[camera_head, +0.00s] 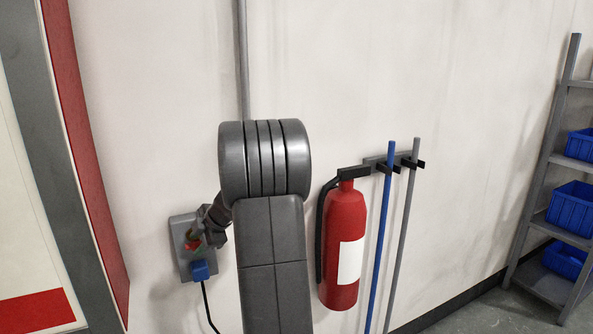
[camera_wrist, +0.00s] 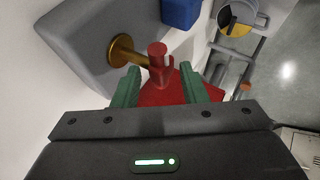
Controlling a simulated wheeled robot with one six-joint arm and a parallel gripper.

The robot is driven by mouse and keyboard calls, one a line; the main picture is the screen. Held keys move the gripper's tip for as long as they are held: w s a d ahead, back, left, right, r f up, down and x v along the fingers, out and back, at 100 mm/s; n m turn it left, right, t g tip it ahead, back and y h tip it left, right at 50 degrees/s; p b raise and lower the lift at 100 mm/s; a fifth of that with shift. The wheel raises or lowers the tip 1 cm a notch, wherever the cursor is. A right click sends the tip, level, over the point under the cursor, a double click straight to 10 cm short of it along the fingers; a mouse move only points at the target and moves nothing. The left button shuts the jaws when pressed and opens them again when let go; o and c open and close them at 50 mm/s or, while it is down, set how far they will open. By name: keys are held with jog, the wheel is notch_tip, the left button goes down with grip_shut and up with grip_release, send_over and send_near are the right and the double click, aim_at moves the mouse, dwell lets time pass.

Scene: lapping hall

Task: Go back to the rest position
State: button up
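A grey wall box (camera_head: 181,263) with a blue plug (camera_head: 200,271) and a black cable is on the wall left of my arm. My gripper (camera_head: 200,237) is close in front of the box, partly hiding it. In the wrist view, the box (camera_wrist: 78,38) carries a brass disc (camera_wrist: 122,48) with a shaft and a red handle (camera_wrist: 158,60). My gripper (camera_wrist: 160,76) has its green fingers spread on either side of the red handle. Gaps show beside the handle near the fingertips; contact lower down cannot be told.
A red fire extinguisher (camera_head: 344,228) hangs right of my arm, beside a blue pole (camera_head: 383,230) and a grey pole (camera_head: 404,230). A grey shelf (camera_head: 544,150) with blue bins (camera_head: 571,208) stands far right. A grey and red frame (camera_head: 80,150) is at left.

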aim_at(190, 244)
jog(key=x, duration=0.5)
jog(key=shift+s+d+m+g+y+b, duration=0.15)
jog(key=shift+m+g+y+b, duration=0.2)
jog(key=shift+y+b, duration=0.55)
jog(key=shift+m+g+y+b, duration=0.25)
jog(key=shift+y+b, duration=0.45)
jog(key=shift+b, duration=0.05)
jog(key=y+b, duration=0.1)
jog(key=b, duration=0.1)
jog(key=y+b, duration=0.1)
jog(key=b, duration=0.2)
jog(key=m+y+b, duration=0.1)
jog(key=b, duration=0.1)
jog(key=shift+a+r+g+b, duration=0.3)
jog(key=shift+r+g, duration=0.05)
jog(key=shift+g, duration=0.05)
jog(key=y+b, duration=0.1)
jog(key=b, duration=0.1)
jog(key=m+y+b, duration=0.1)
jog(key=b, duration=0.2)
jog(key=m+y+b, duration=0.1)
jog(key=y+b, duration=0.1)
jog(key=shift+s+r+b, duration=0.1)
jog(key=shift+r+b, duration=0.2)
jog(key=shift+r, duration=0.05)
jog(key=shift+d+r+b, duration=0.1)
jog(key=shift+r+b, duration=0.05)
jog(key=shift+b, duration=0.2)
jog(key=d, duration=0.6)
jog(key=shift+s, duration=0.2)
